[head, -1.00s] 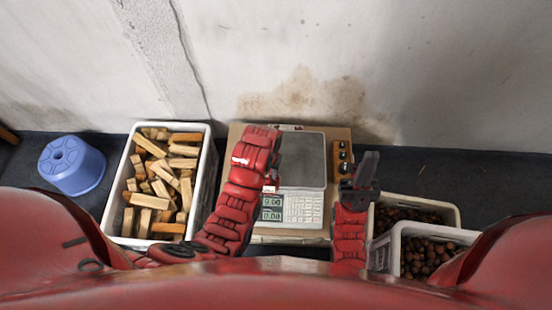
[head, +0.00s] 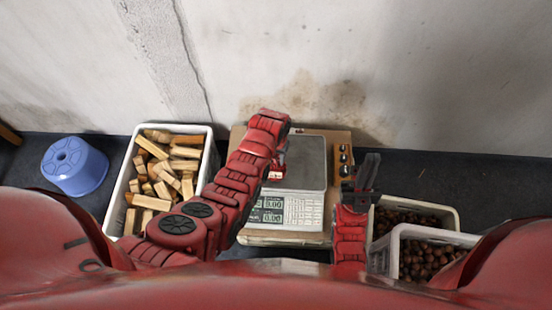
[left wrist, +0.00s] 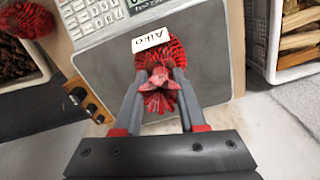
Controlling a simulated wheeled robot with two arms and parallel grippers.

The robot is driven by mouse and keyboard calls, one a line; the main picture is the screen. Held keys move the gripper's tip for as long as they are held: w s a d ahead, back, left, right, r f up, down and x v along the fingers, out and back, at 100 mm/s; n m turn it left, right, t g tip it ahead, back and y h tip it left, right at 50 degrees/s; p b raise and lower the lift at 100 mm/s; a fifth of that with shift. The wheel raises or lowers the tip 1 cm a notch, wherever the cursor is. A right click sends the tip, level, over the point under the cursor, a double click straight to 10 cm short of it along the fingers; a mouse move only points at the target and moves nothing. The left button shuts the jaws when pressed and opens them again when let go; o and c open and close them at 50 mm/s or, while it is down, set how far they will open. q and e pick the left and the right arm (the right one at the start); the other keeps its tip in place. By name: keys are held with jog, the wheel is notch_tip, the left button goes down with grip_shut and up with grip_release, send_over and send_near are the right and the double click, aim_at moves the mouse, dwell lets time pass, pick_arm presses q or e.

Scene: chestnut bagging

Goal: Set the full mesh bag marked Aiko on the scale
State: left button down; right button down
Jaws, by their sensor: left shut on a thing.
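The red mesh bag marked Aiko (left wrist: 158,62) hangs in my left gripper (left wrist: 160,98), its gathered neck between the two grey fingers. The white Aiko label faces the camera. In the head view the bag (head: 277,172) shows just right of my left wrist, over the near left part of the scale's pan. The scale (head: 309,160) has a grey pan and a white keypad front with a lit display. I cannot tell whether the bag touches the pan. My left gripper's fingers are hidden in the head view. My right gripper (head: 367,172) is right of the scale; its opening is unclear.
Another red netted shape (left wrist: 28,18) shows near the chestnuts. Chestnut crates (head: 395,240) stand at the right. A blue stool (head: 75,165) stands far left.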

pick_arm(q)
jog(key=shift+f, duration=0.5)
jog(key=shift+c, duration=2.4)
grip_release()
